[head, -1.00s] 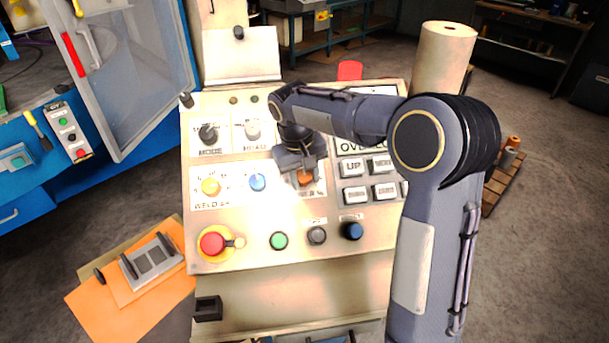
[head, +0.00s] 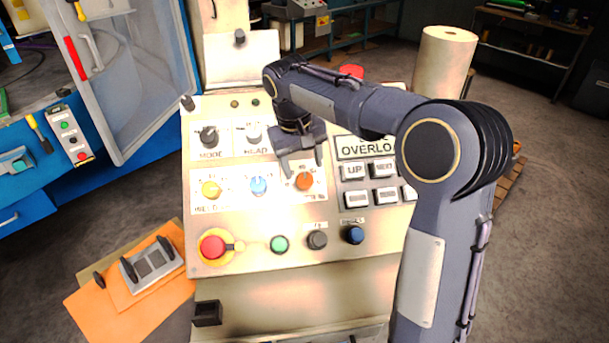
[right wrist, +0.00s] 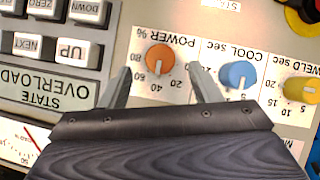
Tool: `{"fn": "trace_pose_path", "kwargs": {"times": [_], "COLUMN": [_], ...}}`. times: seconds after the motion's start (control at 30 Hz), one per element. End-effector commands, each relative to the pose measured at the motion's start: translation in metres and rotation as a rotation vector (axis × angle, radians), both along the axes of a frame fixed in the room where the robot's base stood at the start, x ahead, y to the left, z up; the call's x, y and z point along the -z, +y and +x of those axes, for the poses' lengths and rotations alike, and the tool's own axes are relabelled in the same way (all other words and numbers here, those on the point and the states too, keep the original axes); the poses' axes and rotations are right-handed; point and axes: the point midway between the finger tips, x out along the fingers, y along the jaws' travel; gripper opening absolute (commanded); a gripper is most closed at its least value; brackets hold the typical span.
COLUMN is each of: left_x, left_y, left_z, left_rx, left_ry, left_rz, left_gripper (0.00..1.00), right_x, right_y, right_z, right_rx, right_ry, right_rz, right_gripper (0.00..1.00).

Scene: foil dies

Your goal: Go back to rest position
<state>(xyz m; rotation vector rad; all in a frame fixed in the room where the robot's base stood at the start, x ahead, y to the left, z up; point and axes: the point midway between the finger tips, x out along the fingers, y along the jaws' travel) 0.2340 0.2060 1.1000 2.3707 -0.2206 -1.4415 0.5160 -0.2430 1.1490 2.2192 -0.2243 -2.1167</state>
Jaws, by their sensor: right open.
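My right gripper (head: 302,163) is open and empty above the control panel (head: 330,262). In the head view its fingers point down just above the orange power knob (head: 304,181). The right wrist view shows the orange knob (right wrist: 160,58) between and beyond the two spread fingertips (right wrist: 158,78), with panel visible around it. The blue cool knob (head: 258,185) is to the left of the orange one in the head view. The yellow weld knob (head: 210,189) is farther left. My left gripper is not in view.
The panel also carries a red emergency button (head: 212,246), a green button (head: 279,244), a blue button (head: 354,234) and grey keys (head: 354,171). A pale roll (head: 445,62) stands behind at the right. A blue cabinet (head: 60,195) is at the left.

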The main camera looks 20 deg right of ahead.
Motion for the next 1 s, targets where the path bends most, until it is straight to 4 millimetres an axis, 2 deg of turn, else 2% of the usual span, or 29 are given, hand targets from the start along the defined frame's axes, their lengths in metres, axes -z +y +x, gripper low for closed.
{"fn": "trace_pose_path", "kwargs": {"times": [0.1,0.2,0.73,0.87,1.0], "left_x": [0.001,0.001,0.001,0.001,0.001], "left_y": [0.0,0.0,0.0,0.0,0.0], "left_z": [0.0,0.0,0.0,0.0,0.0], "left_rx": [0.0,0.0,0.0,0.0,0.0], "left_ry": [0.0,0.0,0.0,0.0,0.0], "left_rz": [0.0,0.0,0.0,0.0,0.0], "left_gripper": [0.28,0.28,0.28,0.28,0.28], "right_x": [-0.014,-0.02,-0.021,-0.025,-0.029], "right_y": [0.003,0.003,0.002,-0.006,-0.016], "right_z": [0.0,-0.001,-0.003,-0.024,-0.075], "right_rx": [0.0,0.0,-0.001,-0.004,-0.011], "right_ry": [-0.003,-0.001,-0.002,-0.024,-0.082], "right_rz": [0.0,0.0,0.006,0.058,0.169], "right_gripper": [0.57,0.57,0.57,0.57,0.57]}}
